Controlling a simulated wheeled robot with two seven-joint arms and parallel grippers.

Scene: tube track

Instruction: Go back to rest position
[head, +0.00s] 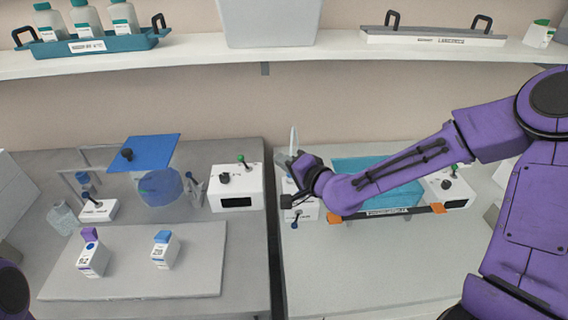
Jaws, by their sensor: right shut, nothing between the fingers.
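My right arm comes in from the right, bent at the elbow, with its purple forearm reaching left over the right-hand bench. My right gripper (290,203) is at the end of it, dark and small, shut and empty. It is in front of a white device whose lower part shows beneath it, near the gap between the two benches. I cannot tell whether it touches the device. My left gripper is not in view; only a purple and black part of my left arm shows at the bottom left edge.
A teal tray (375,172) lies behind my right forearm, partly hidden. A white box with a dark window (236,188) stands left of the gripper. Two small cartons stand on a grey mat (196,273). A shelf (200,58) runs above. The right bench's front is clear.

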